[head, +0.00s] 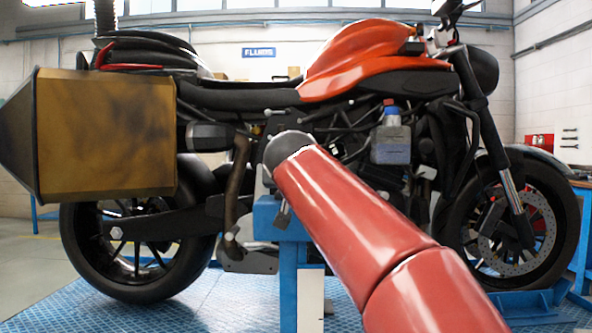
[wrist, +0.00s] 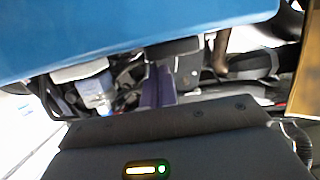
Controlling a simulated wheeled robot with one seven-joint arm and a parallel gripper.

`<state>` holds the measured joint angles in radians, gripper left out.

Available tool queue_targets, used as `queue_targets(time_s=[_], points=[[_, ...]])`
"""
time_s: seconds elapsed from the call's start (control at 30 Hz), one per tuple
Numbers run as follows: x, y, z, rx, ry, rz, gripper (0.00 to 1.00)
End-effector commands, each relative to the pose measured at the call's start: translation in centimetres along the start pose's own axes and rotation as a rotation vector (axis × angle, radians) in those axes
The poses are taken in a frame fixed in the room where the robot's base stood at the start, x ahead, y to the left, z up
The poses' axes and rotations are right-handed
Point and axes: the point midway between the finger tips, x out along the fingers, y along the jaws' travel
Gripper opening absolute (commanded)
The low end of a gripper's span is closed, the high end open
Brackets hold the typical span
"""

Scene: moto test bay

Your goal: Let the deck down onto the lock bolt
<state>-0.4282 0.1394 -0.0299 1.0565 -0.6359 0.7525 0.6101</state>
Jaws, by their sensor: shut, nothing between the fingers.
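The blue deck (head: 200,310) with a raised tread pattern lies low under the motorcycle (head: 365,70). A blue post (head: 290,262) stands in front of the bike's middle, with a wider blue block on top. I cannot make out the lock bolt in either view. My red arm reaches from the lower right to the front of the bike, its dark end joint over the post. In the wrist view, my gripper (wrist: 157,85) shows as narrow dark fingers held together with nothing between them. A large blue surface (wrist: 120,35) fills the top of that view, close by.
A gold pannier (head: 105,135) juts out at the left above the rear wheel (head: 135,250). The front wheel (head: 520,235) is at the right. A reservoir with a blue cap (head: 391,140) sits on the bike behind my arm. Open floor (head: 25,262) shows at the far left.

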Motion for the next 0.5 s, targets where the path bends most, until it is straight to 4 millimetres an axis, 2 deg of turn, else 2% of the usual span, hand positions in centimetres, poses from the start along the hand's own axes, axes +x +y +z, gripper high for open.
queue_targets(time_s=[0.5], points=[[0.20, -0.02, 0.93, 0.000, 0.000, 0.000, 0.00]])
